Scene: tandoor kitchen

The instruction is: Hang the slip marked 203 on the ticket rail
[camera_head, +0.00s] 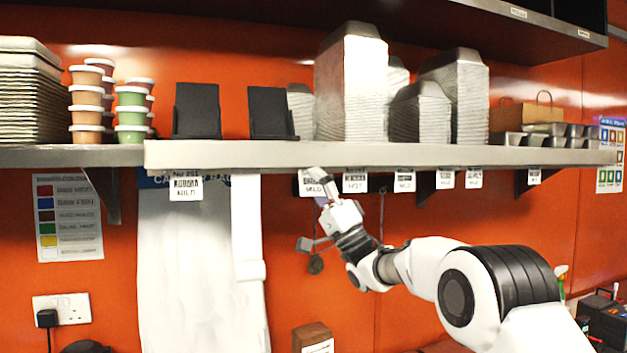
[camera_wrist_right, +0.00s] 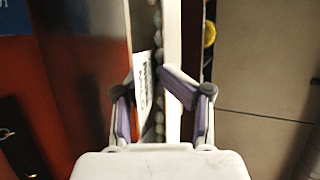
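The ticket rail (camera_head: 375,168) runs along the front edge of the steel shelf, with several white slips hanging from it. My right gripper (camera_head: 322,192) is up at the rail, against a white slip (camera_head: 309,184) whose number I cannot read, so I cannot tell if it is the one marked 203. In the right wrist view my gripper (camera_wrist_right: 148,90) has its fingers apart, with a slip (camera_wrist_right: 143,85) nearly edge-on between them, beside a line of small beads. I see no clear grip on it. My left gripper is not in view.
A larger slip (camera_head: 186,187) hangs at the rail's left end; other slips (camera_head: 355,183) hang right of my gripper. A white apron-like sheet (camera_head: 200,270) hangs below left.

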